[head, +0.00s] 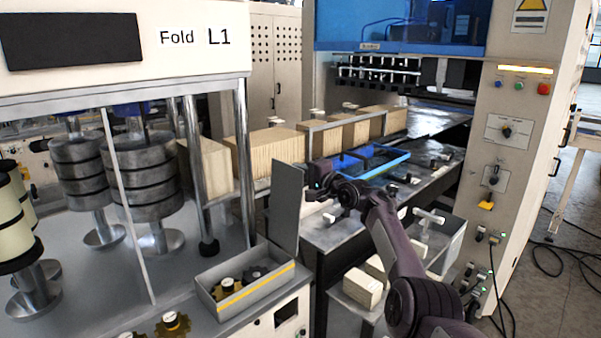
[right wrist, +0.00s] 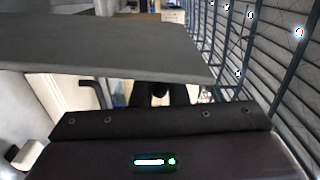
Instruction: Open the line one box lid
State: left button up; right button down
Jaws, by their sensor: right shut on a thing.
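The line one box (head: 250,292) is a grey box with a yellow stripe along its front, on the deck below the "Fold L1" sign (head: 196,37). Its grey lid (head: 287,205) stands raised, about upright, at the right end of the box. The box is open, and dark and yellow-capped parts show inside. My right gripper (head: 314,188) is at the right side of the lid, near its upper part, and shut on it. The lid fills the upper left of the right wrist view (right wrist: 110,45); the fingertips are partly hidden there. My left gripper is not in view.
Metal roller stacks (head: 140,175) and posts stand left of the box. Behind are brown kraft stacks (head: 270,155) on a conveyor and a blue-framed tray (head: 370,160). A control cabinet (head: 515,150) stands at the right. A clear bin (head: 440,240) is near my right arm.

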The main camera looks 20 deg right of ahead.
jog(key=shift+f, duration=0.15)
jog(key=c, duration=1.5)
grip_release()
jog(key=shift+d, duration=0.1)
jog(key=shift+o, duration=0.2)
jog(key=shift+s, duration=0.1)
jog(key=shift+s+d, duration=0.2)
jog(key=shift+s, duration=0.35)
jog(key=b+v, duration=0.1)
jog(key=v, duration=0.5)
jog(key=shift+s, duration=0.2)
